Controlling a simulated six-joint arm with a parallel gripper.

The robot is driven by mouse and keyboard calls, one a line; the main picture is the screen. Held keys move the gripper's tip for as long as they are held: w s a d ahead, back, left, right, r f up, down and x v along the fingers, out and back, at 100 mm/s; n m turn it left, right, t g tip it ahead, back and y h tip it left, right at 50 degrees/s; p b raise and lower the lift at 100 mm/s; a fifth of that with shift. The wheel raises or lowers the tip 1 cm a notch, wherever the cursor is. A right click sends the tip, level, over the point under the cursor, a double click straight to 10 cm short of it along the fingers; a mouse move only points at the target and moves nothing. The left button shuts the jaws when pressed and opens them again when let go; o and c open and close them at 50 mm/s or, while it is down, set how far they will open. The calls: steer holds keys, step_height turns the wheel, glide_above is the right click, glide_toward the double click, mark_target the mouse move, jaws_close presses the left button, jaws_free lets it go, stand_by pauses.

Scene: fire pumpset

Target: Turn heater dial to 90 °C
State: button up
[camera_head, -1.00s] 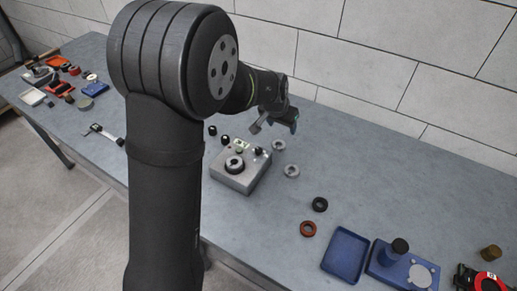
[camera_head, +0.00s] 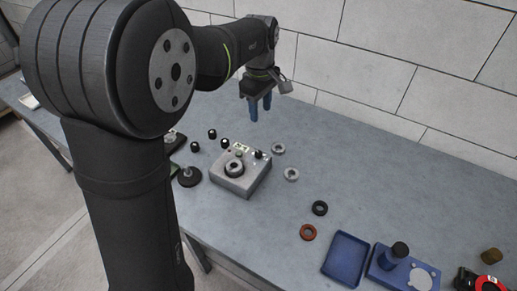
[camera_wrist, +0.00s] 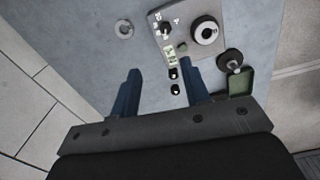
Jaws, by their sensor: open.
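A light grey box (camera_head: 236,184) stands on the bench with a large round black dial (camera_head: 234,167) on top. A smaller black knob (camera_head: 259,154) sits near the box's back right corner and also shows in the wrist view (camera_wrist: 165,28). I cannot tell by label which one is the heater dial. My gripper (camera_head: 261,110) points down, open and empty, above and behind the box. Its blue fingers (camera_wrist: 160,72) are apart from everything.
Small black caps (camera_head: 211,134) stand behind the box, and a black disc with a stem (camera_head: 189,177) to its left. A tiled wall (camera_head: 420,80) stands behind.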

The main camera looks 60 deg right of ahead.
mark_target(259, 153)
steer(key=shift+n, duration=0.6)
steer(key=f, duration=1.6)
steer(key=shift+w+a+f, duration=0.1)
steer(key=shift+a+f, duration=0.15)
steer(key=shift+a, duration=0.1)
jaws_close()
